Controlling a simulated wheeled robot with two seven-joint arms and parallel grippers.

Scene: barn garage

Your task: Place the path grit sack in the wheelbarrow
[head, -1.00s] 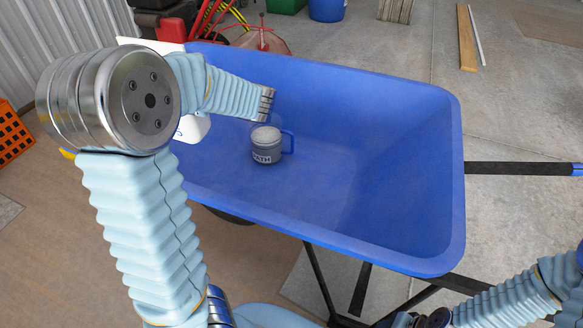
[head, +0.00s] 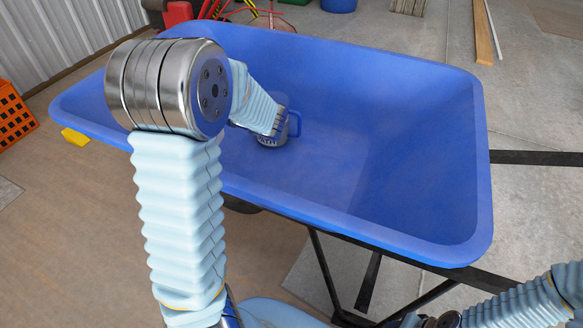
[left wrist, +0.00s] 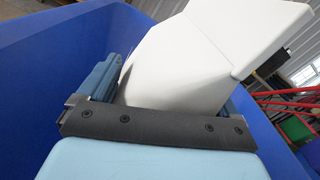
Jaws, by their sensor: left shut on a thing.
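My left gripper (left wrist: 168,92) is shut on a smooth white sack-like thing (left wrist: 190,60) with a wider, flared end. No lettering shows on it, so I cannot read whether it is path grit. In the head view my left arm hides the sack and most of the gripper. The blue wheelbarrow (head: 400,120) stands in front of me, with my left arm reaching over its left part. Its blue wall (left wrist: 28,75) also shows around the sack in the left wrist view. My right gripper (head: 440,320) is at the bottom edge, partly cut off.
The right half of the tray is empty. An orange crate (head: 12,115) is at far left. Planks (head: 480,35) lie beyond the tray.

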